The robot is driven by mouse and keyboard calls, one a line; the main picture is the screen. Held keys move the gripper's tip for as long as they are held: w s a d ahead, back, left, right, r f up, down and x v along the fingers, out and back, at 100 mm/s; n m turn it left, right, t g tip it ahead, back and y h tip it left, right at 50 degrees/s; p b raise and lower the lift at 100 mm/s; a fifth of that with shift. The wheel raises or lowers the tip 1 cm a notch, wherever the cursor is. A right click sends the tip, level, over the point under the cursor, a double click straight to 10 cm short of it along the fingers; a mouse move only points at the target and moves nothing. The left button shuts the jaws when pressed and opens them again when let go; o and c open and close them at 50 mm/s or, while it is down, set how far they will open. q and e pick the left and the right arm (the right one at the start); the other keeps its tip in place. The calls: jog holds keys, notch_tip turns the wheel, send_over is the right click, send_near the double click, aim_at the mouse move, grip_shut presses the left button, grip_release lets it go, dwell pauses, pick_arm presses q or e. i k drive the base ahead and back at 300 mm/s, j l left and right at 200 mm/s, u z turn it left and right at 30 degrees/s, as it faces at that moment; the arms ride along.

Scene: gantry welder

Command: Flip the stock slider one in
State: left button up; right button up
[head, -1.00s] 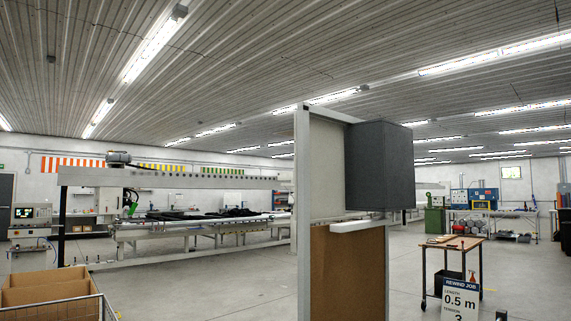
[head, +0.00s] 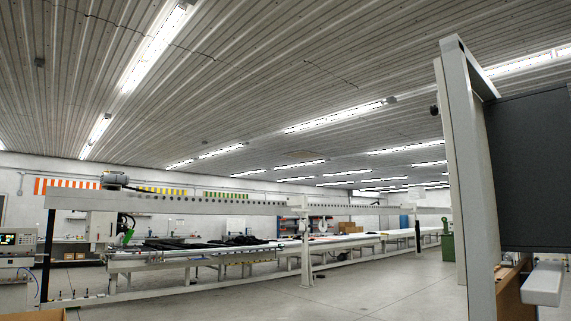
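I cannot make out the stock slider in the head view. The gantry welder (head: 180,204) spans the left and middle of the picture, with a long table (head: 190,256) under its beam. Dark material (head: 205,242) lies on that table. A control panel with a lit screen (head: 15,240) stands at the far left. Neither of my grippers is in view.
A tall pale frame (head: 462,180) with a dark grey box (head: 530,170) stands close on the right and blocks the view behind it. A cardboard edge (head: 38,315) shows at the bottom left. The floor (head: 380,285) in the middle is clear.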

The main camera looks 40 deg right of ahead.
aim_at(434, 109)
jog(key=i+j, duration=0.1)
jog(key=i, duration=0.35)
jog(key=i+j, duration=0.1)
jog(key=i, duration=0.4)
jog(key=i+j+z, duration=0.1)
jog(key=i, duration=0.35)
jog(key=z, duration=3.35)
jog(key=i+j, duration=0.15)
jog(key=j, duration=0.2)
jog(key=i+j, duration=0.1)
jog(key=j, duration=0.2)
jog(key=i+j, duration=0.15)
jog(key=j, duration=0.2)
jog(key=i+j, duration=0.15)
jog(key=j, duration=0.15)
jog(key=i+j, duration=0.1)
jog(key=j, duration=0.25)
jog(key=z, duration=1.8)
